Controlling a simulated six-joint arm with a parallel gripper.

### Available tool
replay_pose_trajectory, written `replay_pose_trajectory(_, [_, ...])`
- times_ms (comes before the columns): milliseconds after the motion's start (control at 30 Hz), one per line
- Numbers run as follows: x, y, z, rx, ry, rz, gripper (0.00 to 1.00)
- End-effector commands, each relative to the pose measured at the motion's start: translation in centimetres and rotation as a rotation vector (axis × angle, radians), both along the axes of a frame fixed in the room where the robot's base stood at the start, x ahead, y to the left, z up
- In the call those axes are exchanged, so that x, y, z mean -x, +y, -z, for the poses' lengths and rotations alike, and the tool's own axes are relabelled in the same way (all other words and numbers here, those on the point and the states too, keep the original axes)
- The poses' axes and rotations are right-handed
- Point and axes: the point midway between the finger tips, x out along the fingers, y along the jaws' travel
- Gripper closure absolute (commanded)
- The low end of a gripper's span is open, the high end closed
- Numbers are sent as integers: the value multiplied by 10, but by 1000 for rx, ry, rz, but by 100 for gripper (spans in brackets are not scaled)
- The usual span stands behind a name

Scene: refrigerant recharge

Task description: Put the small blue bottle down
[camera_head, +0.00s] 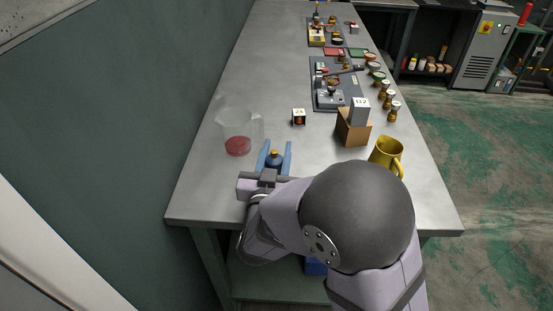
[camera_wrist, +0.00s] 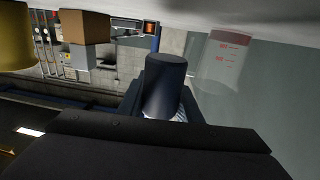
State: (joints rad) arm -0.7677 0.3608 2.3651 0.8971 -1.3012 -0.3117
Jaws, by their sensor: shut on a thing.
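In the wrist view, the dark blue body of the bottle (camera_wrist: 165,85) stands out between the jaws of my gripper (camera_wrist: 164,100). I cannot tell whether the bottle's base touches the table top.
A clear beaker with red liquid (camera_head: 238,133) stands just left and beyond. A cardboard box (camera_head: 353,128) and a yellow jug (camera_head: 385,153) stand to the right. The near left table corner is clear.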

Motion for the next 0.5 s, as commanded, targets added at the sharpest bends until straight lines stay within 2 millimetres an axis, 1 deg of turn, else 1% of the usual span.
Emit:
replay_pose_trajectory(33, [0,0,-13,-4,-5,0,97])
replay_pose_trajectory(200, [0,0,-39,-4,-4,0,97])
replay_pose_trajectory(300, [0,0,-50,-3,-4,0,97])
replay_pose_trajectory(500, [0,0,-60,0,-2,0,97])
